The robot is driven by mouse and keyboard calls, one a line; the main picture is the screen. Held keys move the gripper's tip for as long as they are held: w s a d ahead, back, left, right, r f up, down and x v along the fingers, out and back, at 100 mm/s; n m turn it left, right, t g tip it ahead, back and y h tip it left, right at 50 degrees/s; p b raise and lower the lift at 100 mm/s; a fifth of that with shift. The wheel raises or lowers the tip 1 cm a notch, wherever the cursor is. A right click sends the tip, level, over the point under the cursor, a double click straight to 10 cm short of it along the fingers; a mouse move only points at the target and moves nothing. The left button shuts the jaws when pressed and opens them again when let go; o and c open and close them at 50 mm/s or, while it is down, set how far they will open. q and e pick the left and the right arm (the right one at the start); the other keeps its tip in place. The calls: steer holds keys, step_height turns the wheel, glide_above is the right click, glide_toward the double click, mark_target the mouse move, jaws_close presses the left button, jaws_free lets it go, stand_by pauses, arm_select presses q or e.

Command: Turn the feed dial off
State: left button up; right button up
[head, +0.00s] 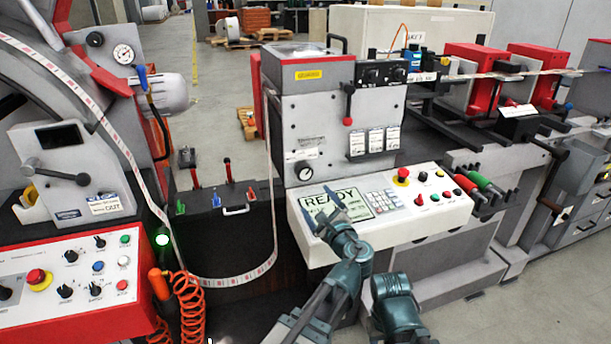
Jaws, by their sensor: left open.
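A black round dial with a white ring (303,171) sits low on the left of the upright grey machine panel (300,125), under a small label too small to read. It is probably the feed dial; its exact setting is too small to tell. My left gripper (320,200) is open and empty, below and a little right of this dial, apart from it in the picture. Its fingers cover part of the display reading "READY" (372,211). My right gripper is not in view.
The sloping white console (430,222) has a keypad (382,200), a red knob on yellow (402,175) and several buttons. At left are a label web (235,281), an orange coiled cable (190,300) and another control panel (75,275).

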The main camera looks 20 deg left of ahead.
mark_target(305, 174)
arm_select(q)
steer(key=shift+w+d+r+m+t, duration=0.2)
steer(key=shift+d+r+m+t, duration=0.3)
steer(key=shift+m, duration=0.1)
steer(key=x, duration=1.3)
steer(key=shift+w+a+f, duration=0.1)
steer(key=shift+w+a, duration=0.15)
steer(key=shift+w, duration=0.1)
steer(key=c, duration=1.4)
